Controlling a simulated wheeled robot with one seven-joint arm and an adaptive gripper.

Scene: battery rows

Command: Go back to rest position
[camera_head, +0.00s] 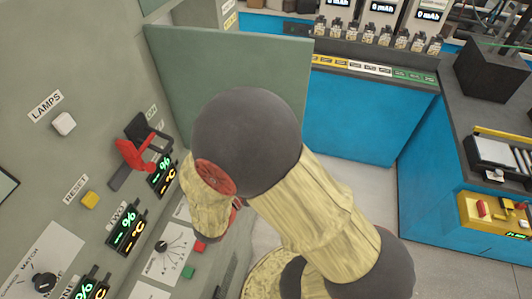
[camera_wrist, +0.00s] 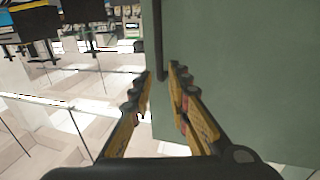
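My gripper (camera_wrist: 161,78) shows in the wrist view with its two yellow and dark fingers apart and nothing between them. A grey-green panel (camera_wrist: 240,70) fills the view behind and to the right of the fingers. In the head view my arm, with dark joints and yellowish covers, spans the middle. It hides my gripper almost fully. The arm is in front of the grey-green door panel (camera_head: 235,75) and close to the control cabinet (camera_head: 85,60) at the left.
The cabinet carries a red-handled switch (camera_head: 132,153), a white lamp button (camera_head: 64,123), a yellow button (camera_head: 89,200) and glowing displays (camera_head: 126,230). A blue counter (camera_head: 360,115) with a row of batteries stands behind. Pale floor (camera_head: 385,195) is clear between cabinet and counter.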

